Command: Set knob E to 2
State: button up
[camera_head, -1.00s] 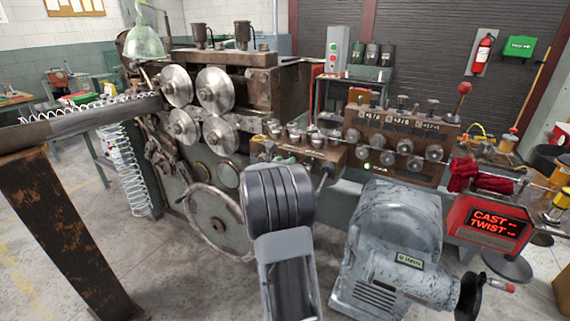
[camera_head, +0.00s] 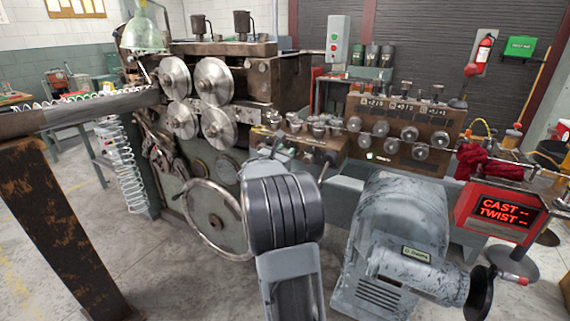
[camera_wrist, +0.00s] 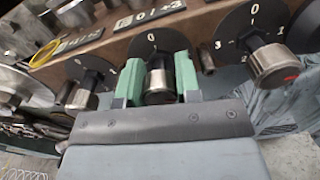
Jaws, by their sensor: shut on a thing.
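In the wrist view, my gripper (camera_wrist: 158,76) has its two green fingers on either side of a bare metal knob (camera_wrist: 160,82), shut on it. Behind this knob is a black dial with a white 0 at its top; the fingers hide the dial's other marks. A dark plate (camera_wrist: 143,17) above it carries small characters, and I cannot surely read the letter E. In the head view, my arm hides most of the gripper by the row of metal knobs on the machine's front.
In the wrist view, a knob (camera_wrist: 78,93) stands close on the left and another, with a red mark (camera_wrist: 272,65), on the right, each before a black dial. The head view shows the handwheel (camera_head: 212,222) below and a red CAST/TWIST display (camera_head: 500,210) at right.

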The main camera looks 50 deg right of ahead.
jog(key=m+b, duration=0.3)
jog(key=b, duration=0.2)
jog(key=shift+f+m+b, duration=0.3)
jog(key=shift+f+m, duration=0.1)
jog(key=m+b, duration=0.3)
jog(key=b, duration=0.2)
jog(key=shift+m, duration=0.3)
jog(key=m+b, duration=0.3)
jog(key=b, duration=0.1)
jog(key=m+b, duration=0.3)
jog(key=shift+r, duration=0.25)
jog(key=shift+r+m+b, duration=0.1)
jog(key=shift+m+b, duration=0.3)
jog(key=o, duration=0.6)
